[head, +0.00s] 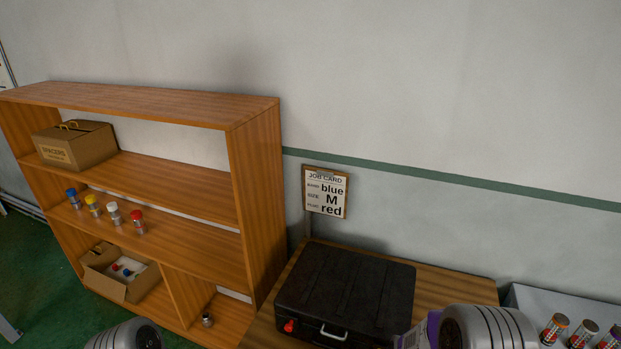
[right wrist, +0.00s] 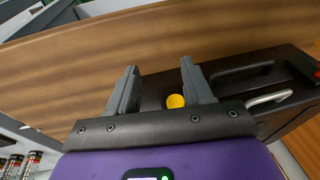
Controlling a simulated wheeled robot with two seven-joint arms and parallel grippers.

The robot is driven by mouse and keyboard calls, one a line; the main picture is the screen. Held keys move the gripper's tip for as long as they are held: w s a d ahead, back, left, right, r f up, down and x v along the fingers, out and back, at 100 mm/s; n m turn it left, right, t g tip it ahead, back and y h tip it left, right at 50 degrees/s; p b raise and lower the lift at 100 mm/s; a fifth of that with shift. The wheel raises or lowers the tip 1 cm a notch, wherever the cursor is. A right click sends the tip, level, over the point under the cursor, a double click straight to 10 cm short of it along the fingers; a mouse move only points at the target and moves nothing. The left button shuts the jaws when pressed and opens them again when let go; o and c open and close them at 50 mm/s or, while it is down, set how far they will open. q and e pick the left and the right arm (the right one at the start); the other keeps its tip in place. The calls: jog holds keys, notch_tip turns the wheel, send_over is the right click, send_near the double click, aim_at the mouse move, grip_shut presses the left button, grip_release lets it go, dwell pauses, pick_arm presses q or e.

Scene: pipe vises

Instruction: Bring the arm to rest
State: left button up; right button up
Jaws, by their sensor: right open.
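My right gripper (right wrist: 158,72) is open in the right wrist view, with its two grey fingers apart and nothing held between them. It is over the wooden table (right wrist: 70,75), close to the black case (right wrist: 245,60). In the head view my right arm (head: 485,328) comes in at the bottom, right of the black case (head: 345,290), and its fingers are hidden. Only a grey link of my left arm (head: 125,335) shows at the bottom left; the left gripper is out of view.
A wooden shelf (head: 255,190) holds a spacers box (head: 75,145), several coloured-cap bottles (head: 93,207) and an open carton (head: 140,287). A job card (head: 326,192) reads blue, M, red. A grey tray (head: 525,297) with bottles is at right. A yellow round part (right wrist: 175,101) shows between the fingers' bases.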

jog(key=s+a+f+n+g+y, duration=0.1)
jog(key=s+a+f+y, duration=0.1)
jog(key=s+a+f, duration=0.5)
jog(key=s+a+f+g+y, duration=0.1)
jog(key=s+a+f, duration=0.25)
jog(key=s, duration=0.55)
notch_tip(320, 180, down, 12)
jog(key=b, duration=1.1)
jog(key=shift+d+n, duration=0.25)
jog(key=shift+n, duration=0.05)
